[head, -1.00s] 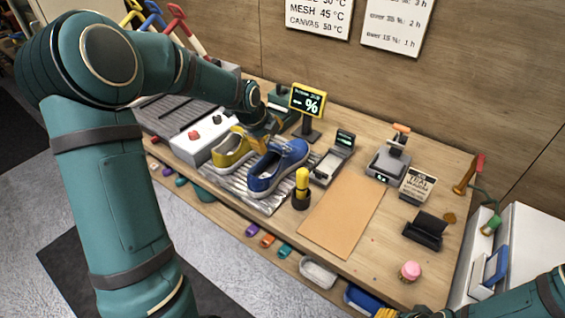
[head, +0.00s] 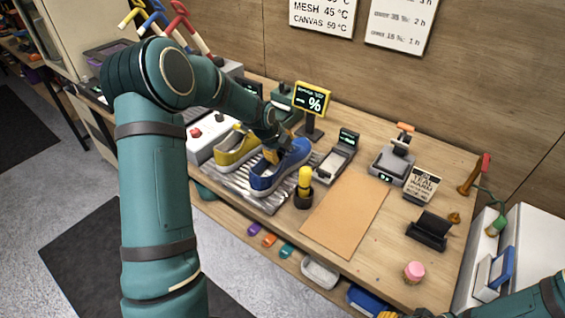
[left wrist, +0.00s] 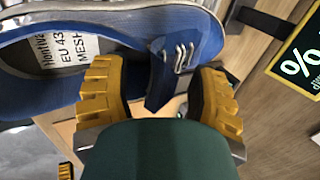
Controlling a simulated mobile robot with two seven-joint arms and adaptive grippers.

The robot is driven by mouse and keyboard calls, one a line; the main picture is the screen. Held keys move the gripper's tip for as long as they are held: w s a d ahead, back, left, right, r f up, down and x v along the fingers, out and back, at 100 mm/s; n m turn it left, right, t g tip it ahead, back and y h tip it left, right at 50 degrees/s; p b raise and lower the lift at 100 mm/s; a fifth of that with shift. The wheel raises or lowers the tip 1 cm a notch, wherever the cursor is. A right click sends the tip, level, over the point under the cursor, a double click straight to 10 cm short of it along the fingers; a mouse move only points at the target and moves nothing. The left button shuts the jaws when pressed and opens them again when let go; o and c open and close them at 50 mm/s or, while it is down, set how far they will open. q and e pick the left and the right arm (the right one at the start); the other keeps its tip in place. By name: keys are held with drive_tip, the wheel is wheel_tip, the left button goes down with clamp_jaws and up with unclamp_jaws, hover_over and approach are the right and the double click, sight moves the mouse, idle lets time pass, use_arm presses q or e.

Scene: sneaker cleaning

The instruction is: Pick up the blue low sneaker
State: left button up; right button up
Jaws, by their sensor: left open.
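The blue low sneaker (head: 277,168) stands on a ribbed metal tray (head: 233,189) on the workbench. In the left wrist view the sneaker (left wrist: 40,60) fills the upper left, with a label inside reading EU 43 MESH. My left gripper (left wrist: 158,88) is open, its yellow fingers on either side of the sneaker's tongue and lace area. I cannot tell whether the fingers touch it. In the head view my left gripper (head: 278,148) is at the sneaker's upper, partly hidden. My right arm shows at the lower right; its gripper is mostly cut off.
A yellow sneaker (head: 237,149) stands left of the blue one. A yellow-handled tool in a dark holder (head: 303,190) is close on the right. A percent display (head: 312,98) stands behind. A brown mat (head: 345,212) lies clear to the right.

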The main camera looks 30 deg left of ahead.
use_arm(q)
clamp_jaws()
drive_tip(key=shift+r, duration=0.15)
